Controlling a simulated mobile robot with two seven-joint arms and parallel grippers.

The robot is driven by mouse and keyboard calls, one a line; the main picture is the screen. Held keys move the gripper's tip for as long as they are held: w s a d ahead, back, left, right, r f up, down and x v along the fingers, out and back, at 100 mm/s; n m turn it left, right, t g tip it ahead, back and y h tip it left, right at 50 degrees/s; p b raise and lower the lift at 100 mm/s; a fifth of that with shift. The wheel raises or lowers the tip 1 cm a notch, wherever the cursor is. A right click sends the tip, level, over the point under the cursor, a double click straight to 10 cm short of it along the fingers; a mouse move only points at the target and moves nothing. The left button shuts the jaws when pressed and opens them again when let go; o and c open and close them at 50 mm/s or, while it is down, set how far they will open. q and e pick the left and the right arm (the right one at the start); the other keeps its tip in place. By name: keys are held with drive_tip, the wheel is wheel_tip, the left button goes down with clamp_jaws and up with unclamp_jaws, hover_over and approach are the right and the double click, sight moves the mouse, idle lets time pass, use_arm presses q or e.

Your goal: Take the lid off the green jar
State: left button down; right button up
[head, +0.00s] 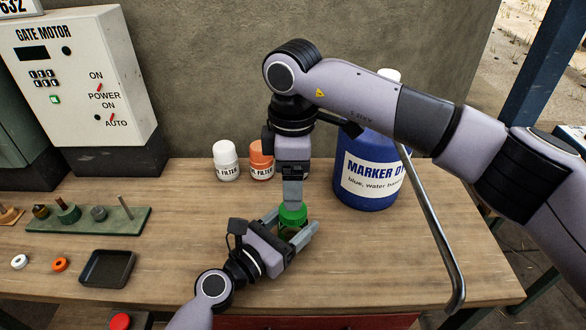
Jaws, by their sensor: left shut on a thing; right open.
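The green jar (289,232) stands on the wooden workbench near the middle of the head view, with its bright green lid (292,214) on top. My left gripper (290,229) comes in low from the left and is shut on the jar body, below the lid. My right gripper (292,199) points straight down from above, with its fingers at the top of the lid. It is open. Its fingers overlap in this view, so whether they touch the lid cannot be told. The jar body is mostly hidden by the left fingers.
A blue marker dye drum (366,186) stands right of the jar, with a metal bar (435,225) beside it. White (226,161) and orange (262,160) filters stand behind. A black tray (107,268) and a green peg board (90,219) lie left. The bench's middle left is clear.

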wheel_tip(320, 180, down, 6)
drive_tip(key=shift+f, duration=0.1)
idle(0.4)
